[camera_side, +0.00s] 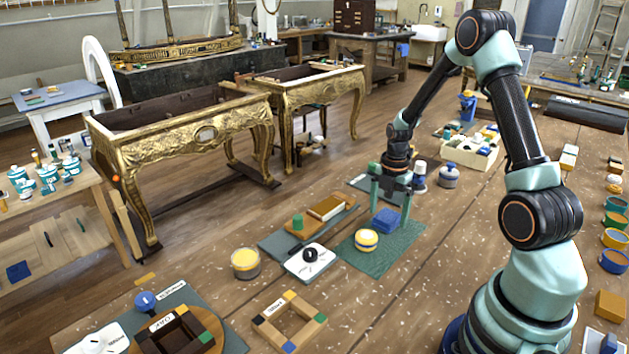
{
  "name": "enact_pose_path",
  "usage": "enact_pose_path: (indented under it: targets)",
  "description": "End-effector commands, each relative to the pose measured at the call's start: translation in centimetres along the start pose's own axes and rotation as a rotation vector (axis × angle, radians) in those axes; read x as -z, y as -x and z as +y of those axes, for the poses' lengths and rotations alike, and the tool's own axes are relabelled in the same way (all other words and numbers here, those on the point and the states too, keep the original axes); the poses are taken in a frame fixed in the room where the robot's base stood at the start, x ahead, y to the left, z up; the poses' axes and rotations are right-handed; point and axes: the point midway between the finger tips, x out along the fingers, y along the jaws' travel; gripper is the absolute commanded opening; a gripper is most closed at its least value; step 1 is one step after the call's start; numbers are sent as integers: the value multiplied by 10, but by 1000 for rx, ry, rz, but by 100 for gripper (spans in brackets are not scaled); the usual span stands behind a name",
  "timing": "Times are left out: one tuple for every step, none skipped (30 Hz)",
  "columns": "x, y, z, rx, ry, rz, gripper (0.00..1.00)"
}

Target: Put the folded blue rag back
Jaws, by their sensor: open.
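The folded blue rag (385,221) lies on the green mat (381,258) near the mat's far edge. My gripper (391,208) is open and pointed down right at the rag, with its teal fingers to either side of the rag's place in the picture. I cannot tell whether the fingers touch the rag. A round yellow and white item with a dark band (366,240) sits on the same mat, just left of and nearer than the rag.
Left of the mat are a white plate with a black knob (308,261), a yellow-topped jar (245,263) and a grey board (278,243). A blue-white jar (448,176) and a cream crate (470,156) stand behind.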

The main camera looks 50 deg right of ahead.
Motion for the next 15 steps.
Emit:
enact_pose_path:
  targets:
    - [0,6,1,-2,0,-2,99]
    - [-1,11,1,-4,0,-3,99]
    - [-1,17,1,-4,0,-3,99]
    - [-1,23,1,-5,0,-3,99]
    - [-1,28,1,-5,0,-3,99]
    - [-1,37,1,-6,0,-4,99]
    - [-1,44,1,-6,0,-4,99]
    - [-1,50,2,-7,0,-4,99]
    - [-1,59,1,-6,0,-4,99]
    - [-1,65,1,-6,0,-4,99]
    - [-1,71,1,-6,0,-4,99]
    - [-1,79,1,-5,0,-3,99]
    - [-1,84,1,-5,0,-4,99]
    - [0,89,1,-4,0,-3,99]
    - [-1,95,1,-5,0,-3,99]
